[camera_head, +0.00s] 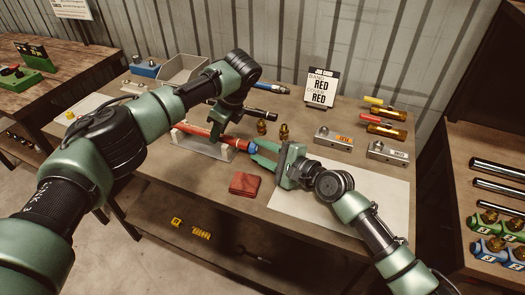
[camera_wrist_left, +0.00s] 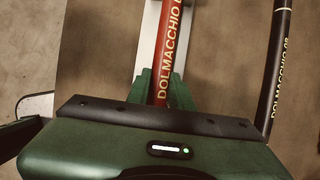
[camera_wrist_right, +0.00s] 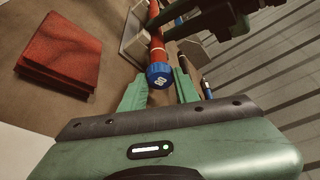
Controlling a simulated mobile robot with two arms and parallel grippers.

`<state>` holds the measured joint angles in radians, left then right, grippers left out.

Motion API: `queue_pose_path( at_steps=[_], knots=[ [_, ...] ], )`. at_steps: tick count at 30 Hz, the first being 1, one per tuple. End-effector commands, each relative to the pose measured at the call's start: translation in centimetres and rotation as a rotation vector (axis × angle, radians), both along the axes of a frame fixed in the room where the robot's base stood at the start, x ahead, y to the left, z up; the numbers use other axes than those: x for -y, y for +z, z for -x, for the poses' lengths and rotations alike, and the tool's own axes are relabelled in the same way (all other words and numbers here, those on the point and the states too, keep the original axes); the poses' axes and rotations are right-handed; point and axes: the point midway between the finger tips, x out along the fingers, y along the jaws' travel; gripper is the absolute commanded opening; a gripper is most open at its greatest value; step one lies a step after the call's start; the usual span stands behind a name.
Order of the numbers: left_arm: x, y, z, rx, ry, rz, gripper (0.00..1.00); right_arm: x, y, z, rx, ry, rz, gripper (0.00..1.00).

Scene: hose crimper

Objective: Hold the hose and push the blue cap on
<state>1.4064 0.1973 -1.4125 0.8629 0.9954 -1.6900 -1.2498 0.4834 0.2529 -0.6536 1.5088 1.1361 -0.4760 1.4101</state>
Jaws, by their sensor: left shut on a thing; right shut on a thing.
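The red hose (camera_head: 190,130) lies along a pale holder (camera_head: 205,148) on the bench. My left gripper (camera_head: 216,136) is shut on the hose from above; the left wrist view shows the red hose (camera_wrist_left: 162,50) with yellow lettering between its fingers. The blue cap (camera_head: 252,146) is at the hose's right end. My right gripper (camera_head: 258,150) is shut on the cap. In the right wrist view the blue cap (camera_wrist_right: 159,75) sits between the fingertips, in line with the hose and against its end. How far the cap is on cannot be told.
A folded red cloth (camera_head: 245,184) lies in front of the cap. A sign reading RED (camera_head: 320,88), brass fittings (camera_head: 284,131) and metal blocks (camera_head: 334,139) stand behind. A black hose (camera_wrist_left: 277,70) lies parallel to the red one. A white sheet (camera_head: 385,200) is under my right arm.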

Motion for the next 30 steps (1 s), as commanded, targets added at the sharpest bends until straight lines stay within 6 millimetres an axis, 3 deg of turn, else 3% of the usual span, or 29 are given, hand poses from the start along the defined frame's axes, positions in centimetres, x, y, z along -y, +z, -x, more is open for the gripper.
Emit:
queue_pose_path(
  at_steps=[26,27,29,30],
  knots=[
    [0.2,0.0,0.0,-0.001,-0.003,0.003,0.0,-2.0,0.1,-0.6,0.001,0.001,-0.002,0.0],
    [0.2,0.0,0.0,-0.001,-0.004,0.003,0.0,-1.9,0.1,-0.6,0.001,0.001,-0.002,0.39],
    [0.2,0.0,0.0,-0.001,-0.004,0.003,0.0,-1.9,0.1,-0.6,0.001,0.001,-0.002,0.56],
    [0.2,0.0,0.0,-0.001,-0.003,0.003,0.0,-1.9,0.1,-0.6,0.001,0.0,-0.001,0.56]
  ],
)
